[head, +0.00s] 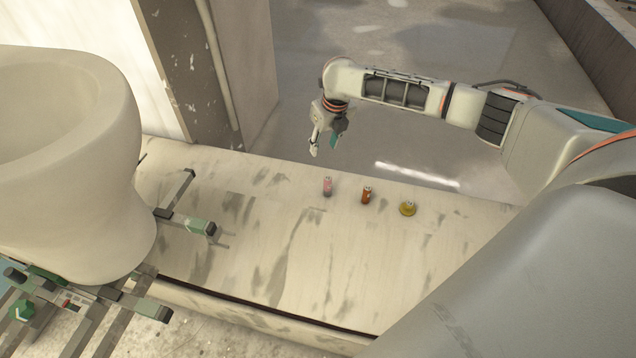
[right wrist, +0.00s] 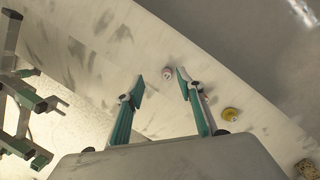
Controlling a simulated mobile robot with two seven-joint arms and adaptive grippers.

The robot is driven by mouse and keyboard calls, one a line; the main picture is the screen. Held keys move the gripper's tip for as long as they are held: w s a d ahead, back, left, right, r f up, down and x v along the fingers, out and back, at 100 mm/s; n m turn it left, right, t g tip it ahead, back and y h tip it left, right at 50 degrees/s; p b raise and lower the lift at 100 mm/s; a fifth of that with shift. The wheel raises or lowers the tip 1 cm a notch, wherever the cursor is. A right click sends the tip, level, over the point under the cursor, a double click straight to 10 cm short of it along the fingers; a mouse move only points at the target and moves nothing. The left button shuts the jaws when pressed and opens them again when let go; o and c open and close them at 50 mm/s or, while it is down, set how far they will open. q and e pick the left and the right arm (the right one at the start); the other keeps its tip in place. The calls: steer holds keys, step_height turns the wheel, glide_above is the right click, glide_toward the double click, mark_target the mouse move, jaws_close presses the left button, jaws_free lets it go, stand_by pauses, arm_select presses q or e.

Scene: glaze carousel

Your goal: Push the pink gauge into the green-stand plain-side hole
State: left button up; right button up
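The pink gauge (head: 327,186) is a small cylinder standing upright on the pale bench near its far edge. It also shows in the right wrist view (right wrist: 167,71), just beyond and between my fingertips. My right gripper (head: 326,145) is open and empty, apart from the gauge and up and left of it in the head view. A pale green block (head: 201,227), seemingly part of the green stand, sits on a bar of the dark metal frame. I cannot make out the plain-side hole. My left gripper is not in view.
An orange-brown cylinder (head: 367,195) and a yellow round piece (head: 408,209) stand right of the gauge. A large cream vessel (head: 70,150) stands at the left by the metal frame (head: 178,190). The bench (head: 285,240) between frame and gauge is clear.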

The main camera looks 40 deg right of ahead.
steer(key=g+b, duration=0.1)
steer(key=b, duration=0.1)
glide_above(328, 178)
steer(key=s, duration=0.1)
steer(key=f, duration=0.8)
steer(key=shift+a+f, duration=0.3)
steer(key=shift+f, duration=0.1)
step_height(328, 178, down, 2)
steer(key=shift+w+d+f+b, duration=0.1)
steer(key=shift+w+f+b, duration=0.15)
steer(key=shift+b, duration=0.1)
steer(key=f+b, duration=0.1)
steer(key=f, duration=0.1)
steer(key=f+b, duration=0.1)
steer(key=f, duration=0.1)
steer(key=shift+d+f, duration=0.2)
steer(key=shift+f, duration=0.15)
steer(key=shift+w+f, duration=0.15)
steer(key=shift+f, duration=0.2)
steer(key=shift+w, duration=0.1)
steer(key=shift+w+r, duration=0.1)
steer(key=shift+r, duration=0.2)
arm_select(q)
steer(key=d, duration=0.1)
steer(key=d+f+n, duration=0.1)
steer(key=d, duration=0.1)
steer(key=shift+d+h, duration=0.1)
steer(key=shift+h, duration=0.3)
arm_select(e)
jaws_close()
